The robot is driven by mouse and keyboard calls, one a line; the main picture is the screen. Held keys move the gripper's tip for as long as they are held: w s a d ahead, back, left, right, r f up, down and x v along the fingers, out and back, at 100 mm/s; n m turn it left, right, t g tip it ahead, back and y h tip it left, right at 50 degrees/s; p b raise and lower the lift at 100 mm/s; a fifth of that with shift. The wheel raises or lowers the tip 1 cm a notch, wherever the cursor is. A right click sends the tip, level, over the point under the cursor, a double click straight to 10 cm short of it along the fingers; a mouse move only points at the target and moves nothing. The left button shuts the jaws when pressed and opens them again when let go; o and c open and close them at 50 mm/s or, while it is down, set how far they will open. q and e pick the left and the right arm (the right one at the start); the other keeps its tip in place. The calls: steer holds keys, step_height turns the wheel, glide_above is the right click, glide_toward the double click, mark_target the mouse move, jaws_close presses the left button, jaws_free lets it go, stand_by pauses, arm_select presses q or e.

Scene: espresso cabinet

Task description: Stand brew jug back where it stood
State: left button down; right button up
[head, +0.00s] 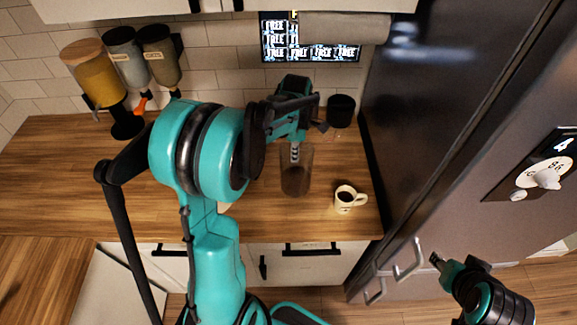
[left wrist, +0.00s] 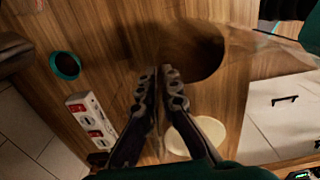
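The brew jug (head: 296,182) is a clear vessel with dark liquid low inside, upright at the counter's right part. In the left wrist view the jug (left wrist: 235,75) is a see-through shape around a dark round patch. My left gripper (head: 295,150) reaches down at the jug's upper part. In the left wrist view its two fingers (left wrist: 160,78) are nearly together, seemingly pinching the jug's thin wall. Whether the jug's base touches the counter is hard to tell. My right gripper (head: 437,260) is low at the right, away from the jug, and its fingers are too small to read.
A cream mug (head: 348,199) of dark drink stands right of the jug. A black canister (head: 341,110) is behind. Dispensers (head: 95,75) hang left; a fridge (head: 440,130) bounds the right.

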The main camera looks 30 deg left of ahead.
arm_select(q)
steer(key=shift+s+a+f, duration=0.35)
steer(key=shift+a+f, duration=0.2)
steer(key=shift+a, duration=0.15)
steer(key=shift+f, duration=0.15)
step_height(320, 180, down, 3)
steer(key=shift+s+f+b, duration=0.1)
steer(key=shift+f+b, duration=0.05)
steer(key=shift+b, duration=0.35)
steer(key=shift+a+f, duration=0.1)
steer(key=shift+f, duration=0.15)
steer(key=shift+f, duration=0.1)
steer(key=c, duration=1.7)
jaws_free()
